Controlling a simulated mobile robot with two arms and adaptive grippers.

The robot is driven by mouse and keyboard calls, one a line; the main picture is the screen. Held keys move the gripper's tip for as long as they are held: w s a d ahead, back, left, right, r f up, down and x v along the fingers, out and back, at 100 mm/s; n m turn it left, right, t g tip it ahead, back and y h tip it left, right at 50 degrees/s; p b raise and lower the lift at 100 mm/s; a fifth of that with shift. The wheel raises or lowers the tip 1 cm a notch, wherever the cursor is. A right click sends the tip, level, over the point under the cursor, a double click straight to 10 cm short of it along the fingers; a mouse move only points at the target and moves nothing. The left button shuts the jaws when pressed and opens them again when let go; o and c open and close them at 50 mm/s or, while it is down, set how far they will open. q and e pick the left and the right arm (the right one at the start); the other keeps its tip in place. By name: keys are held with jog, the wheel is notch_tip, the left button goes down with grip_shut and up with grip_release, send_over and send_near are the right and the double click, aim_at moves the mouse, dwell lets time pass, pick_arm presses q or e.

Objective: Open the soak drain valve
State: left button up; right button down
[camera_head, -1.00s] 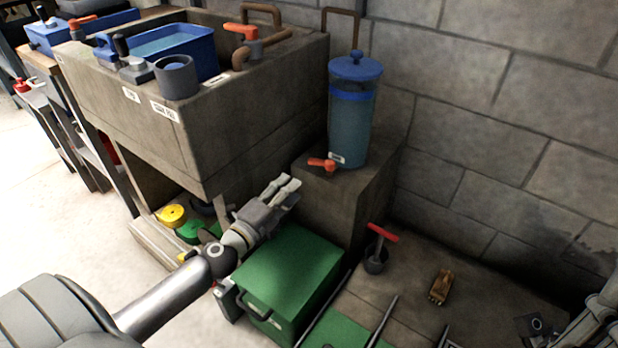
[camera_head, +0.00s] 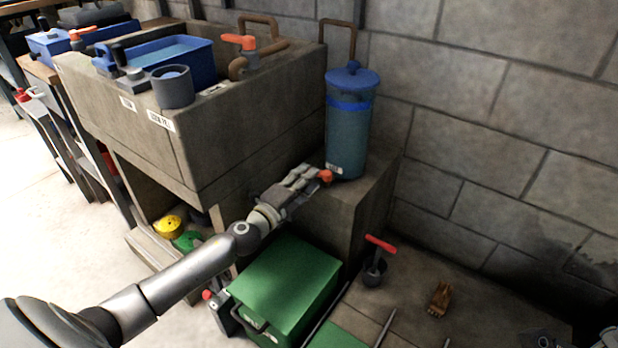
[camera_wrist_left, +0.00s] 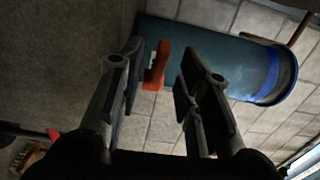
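A tall blue tank (camera_head: 348,130) with a blue lid stands on a grey block. A small orange-red valve handle (camera_head: 325,177) sits low on its front, beside a small label I cannot read. My left gripper (camera_head: 312,174) reaches to this handle from the left, above the block. In the left wrist view, the handle (camera_wrist_left: 157,66) lies between the two fingertips, with a visible gap to the right finger. The fingers are apart and the gripper (camera_wrist_left: 158,70) is open. The tank (camera_wrist_left: 215,60) lies just beyond the fingers. My right gripper is not clearly shown.
A concrete sink (camera_head: 240,125) with another orange-handled valve (camera_head: 240,42) and a blue tub (camera_head: 185,58) is at the left. A green box (camera_head: 285,280) is below my left arm. A red T-handle (camera_head: 380,244) stands to the right. A block wall is behind.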

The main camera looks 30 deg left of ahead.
pick_arm(q)
jog(key=shift+w+d, duration=0.1)
jog(key=shift+w, duration=0.7)
grip_shut()
